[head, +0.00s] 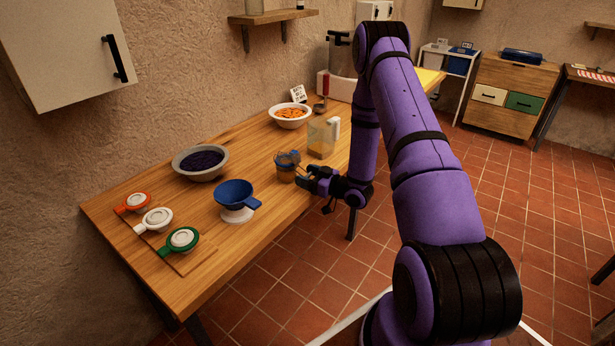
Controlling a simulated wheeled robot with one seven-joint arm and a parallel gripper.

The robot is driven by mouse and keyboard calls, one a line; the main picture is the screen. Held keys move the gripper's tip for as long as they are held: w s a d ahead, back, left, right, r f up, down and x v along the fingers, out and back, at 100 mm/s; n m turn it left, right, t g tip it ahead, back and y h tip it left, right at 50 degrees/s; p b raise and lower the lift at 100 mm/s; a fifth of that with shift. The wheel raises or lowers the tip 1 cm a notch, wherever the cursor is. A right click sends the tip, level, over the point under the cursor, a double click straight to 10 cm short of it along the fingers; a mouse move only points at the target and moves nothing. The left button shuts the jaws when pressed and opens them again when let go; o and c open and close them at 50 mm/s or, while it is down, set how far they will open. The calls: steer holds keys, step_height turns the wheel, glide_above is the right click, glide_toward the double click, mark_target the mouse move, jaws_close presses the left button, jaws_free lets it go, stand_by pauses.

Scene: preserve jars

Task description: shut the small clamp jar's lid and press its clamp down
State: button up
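The small clamp jar (286,174) stands on the wooden table, with something orange-brown inside. Its bluish glass lid (288,157) shows at the top of the jar. At this size I cannot tell whether the lid is fully seated, and the clamp cannot be made out. My gripper (304,177) is just right of the jar, low over the table's front edge, with its fingers pointing at the jar. The fingers look spread, with nothing between them. Whether a fingertip touches the jar is too small to tell.
A blue funnel (235,195) stands left of the jar, and a clear jug (321,138) stands behind it to the right. Bowls of dark berries (180,165) and orange pieces (290,123) are at the back. Several coloured lids (183,240) lie at the left end.

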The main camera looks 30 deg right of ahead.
steer(key=c, duration=0.6)
steer(key=shift+w+f+t+y, duration=0.1)
steer(key=shift+f+t+y, duration=0.25)
steer(key=shift+t, duration=0.25)
steer(key=o, duration=1)
steer(key=shift+c, duration=0.2)
steer(key=v, duration=1)
steer(key=shift+s+d, duration=0.15)
steer(key=shift+s, duration=0.2)
steer(key=shift+c, duration=0.4)
